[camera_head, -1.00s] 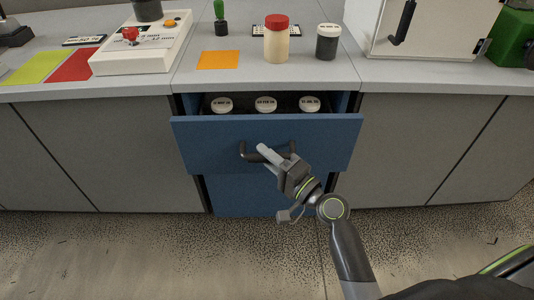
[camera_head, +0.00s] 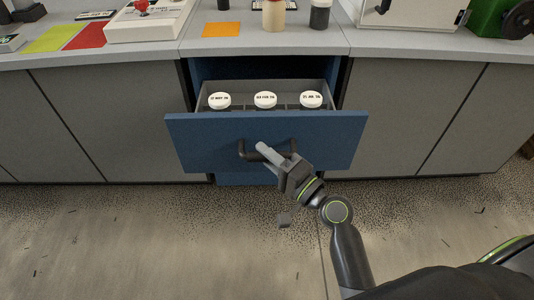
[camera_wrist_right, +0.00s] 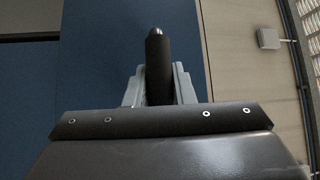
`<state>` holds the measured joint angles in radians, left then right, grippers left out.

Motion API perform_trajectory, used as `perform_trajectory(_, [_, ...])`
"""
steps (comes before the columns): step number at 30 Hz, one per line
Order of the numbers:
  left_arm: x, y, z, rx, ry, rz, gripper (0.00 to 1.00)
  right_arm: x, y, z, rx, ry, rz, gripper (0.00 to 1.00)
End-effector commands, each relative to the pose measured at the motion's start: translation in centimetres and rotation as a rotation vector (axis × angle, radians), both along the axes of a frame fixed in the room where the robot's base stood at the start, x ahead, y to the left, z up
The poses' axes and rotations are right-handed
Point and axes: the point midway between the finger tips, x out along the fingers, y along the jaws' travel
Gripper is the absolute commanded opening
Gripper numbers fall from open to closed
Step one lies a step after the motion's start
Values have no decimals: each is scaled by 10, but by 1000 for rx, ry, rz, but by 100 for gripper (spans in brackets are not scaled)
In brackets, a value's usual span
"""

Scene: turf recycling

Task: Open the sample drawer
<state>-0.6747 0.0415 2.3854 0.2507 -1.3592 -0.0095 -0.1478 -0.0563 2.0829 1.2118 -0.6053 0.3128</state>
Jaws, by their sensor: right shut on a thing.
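The blue sample drawer (camera_head: 325,140) stands pulled out from the counter in the head view. Inside it, three white-lidded jars (camera_head: 265,99) stand in a row in a grey divided tray. My right gripper (camera_head: 264,150) is shut on the drawer's dark handle (camera_head: 247,152), at the middle of the drawer front. In the right wrist view, the dark handle (camera_wrist_right: 158,70) sits between the two grey fingers, with the blue front behind it. My left gripper is not in view.
A grey counter (camera_head: 300,45) runs above the drawer. Closed grey cabinets (camera_head: 105,115) flank the drawer. The floor in front is open.

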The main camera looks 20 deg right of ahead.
Motion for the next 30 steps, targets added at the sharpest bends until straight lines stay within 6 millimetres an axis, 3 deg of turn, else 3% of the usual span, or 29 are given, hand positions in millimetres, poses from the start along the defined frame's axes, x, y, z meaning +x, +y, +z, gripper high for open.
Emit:
perform_trajectory(7, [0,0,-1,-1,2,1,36,0,0,-1,-2,1,1,0])
perform_trajectory(8, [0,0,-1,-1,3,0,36,0,0,-1,-2,1,1,24])
perform_trajectory(13, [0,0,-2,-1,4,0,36,0,0,-1,-1,2,0,44])
perform_trajectory(25, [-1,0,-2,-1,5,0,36,0,0,0,0,1,0,44])
perform_trajectory(30, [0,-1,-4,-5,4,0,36,-12,-8,-4,-3,2,-2,44])
